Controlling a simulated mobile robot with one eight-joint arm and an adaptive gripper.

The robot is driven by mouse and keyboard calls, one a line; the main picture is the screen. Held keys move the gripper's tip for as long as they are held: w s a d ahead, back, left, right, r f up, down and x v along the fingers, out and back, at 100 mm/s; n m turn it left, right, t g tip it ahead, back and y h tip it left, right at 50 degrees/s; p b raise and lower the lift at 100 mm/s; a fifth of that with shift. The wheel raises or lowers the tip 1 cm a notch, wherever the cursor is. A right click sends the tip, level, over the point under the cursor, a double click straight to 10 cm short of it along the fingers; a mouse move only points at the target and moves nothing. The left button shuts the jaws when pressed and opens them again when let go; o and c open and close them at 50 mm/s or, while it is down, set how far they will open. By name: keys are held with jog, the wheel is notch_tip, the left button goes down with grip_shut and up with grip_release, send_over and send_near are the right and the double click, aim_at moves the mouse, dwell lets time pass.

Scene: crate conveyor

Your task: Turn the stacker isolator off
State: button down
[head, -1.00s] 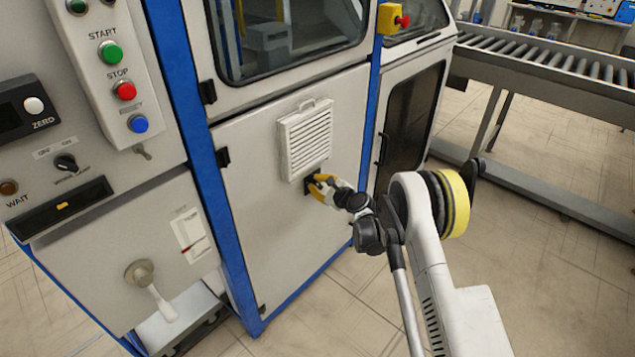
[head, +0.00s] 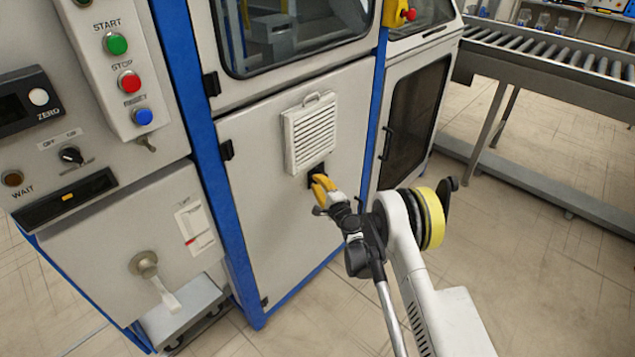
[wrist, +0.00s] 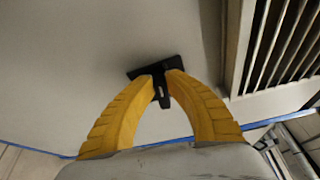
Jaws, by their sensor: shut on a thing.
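My gripper (head: 320,181) is at the grey-white cabinet door, just below its louvred vent. In the wrist view my yellow fingers (wrist: 160,80) are closed on a small black handle (wrist: 163,96) that stands out from a black plate (wrist: 141,72). In the head view the plate (head: 314,170) is partly hidden behind my fingers. No label can be read on this handle, so I cannot tell from it whether it is the stacker isolator. A grey lever (head: 147,264) at lower left points down and right, below a white label plate (head: 194,226).
The louvred vent (head: 311,134) sits close above my gripper, and a blue post (head: 374,110) stands right of the door. A panel (head: 128,75) with start, stop and reset buttons is at upper left. A roller conveyor (head: 560,65) is at the right; open floor lies before it.

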jog(key=shift+n, duration=0.3)
jog(key=c, duration=1.4)
grip_release()
jog(key=shift+o, duration=0.2)
